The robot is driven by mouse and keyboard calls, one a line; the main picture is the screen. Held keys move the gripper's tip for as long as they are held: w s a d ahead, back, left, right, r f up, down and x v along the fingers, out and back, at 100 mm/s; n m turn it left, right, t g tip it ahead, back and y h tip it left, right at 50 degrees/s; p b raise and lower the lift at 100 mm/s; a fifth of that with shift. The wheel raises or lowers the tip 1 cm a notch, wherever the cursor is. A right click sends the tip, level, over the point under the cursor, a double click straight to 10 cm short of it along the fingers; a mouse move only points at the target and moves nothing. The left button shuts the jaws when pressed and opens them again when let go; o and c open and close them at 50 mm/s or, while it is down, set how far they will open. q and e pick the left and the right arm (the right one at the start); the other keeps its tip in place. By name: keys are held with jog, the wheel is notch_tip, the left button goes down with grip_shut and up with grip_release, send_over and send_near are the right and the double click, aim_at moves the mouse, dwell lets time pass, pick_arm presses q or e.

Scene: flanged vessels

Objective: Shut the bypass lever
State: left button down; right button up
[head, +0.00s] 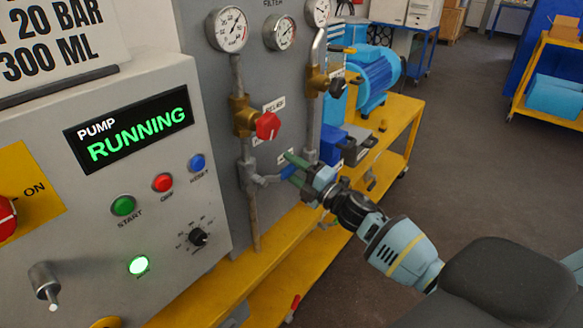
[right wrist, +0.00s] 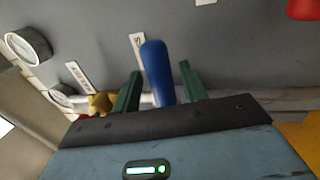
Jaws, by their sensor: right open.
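The bypass lever has a blue handle (head: 288,172) on the pipework low on the grey panel. In the right wrist view the blue handle (right wrist: 157,72) stands between my two green fingers, with a gap on either side. My right gripper (head: 293,168) is open around the handle, its fingers pointing toward the panel. In the right wrist view my right gripper (right wrist: 158,92) shows a finger to the left and a finger to the right of the handle. The lever's pivot is partly hidden by the gripper. My left gripper is not in view.
A red valve knob (head: 267,126) on a brass body sits above the lever. Pressure gauges (head: 228,29) are higher up. A control box (head: 130,225) reads "PUMP RUNNING". A yellow bench (head: 400,125) carries a blue motor (head: 372,75).

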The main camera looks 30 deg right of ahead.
jog(key=v, duration=0.7)
jog(key=shift+s+b, duration=0.35)
jog(key=shift+b, duration=0.1)
jog(key=shift+d, duration=0.15)
dwell(0.9)
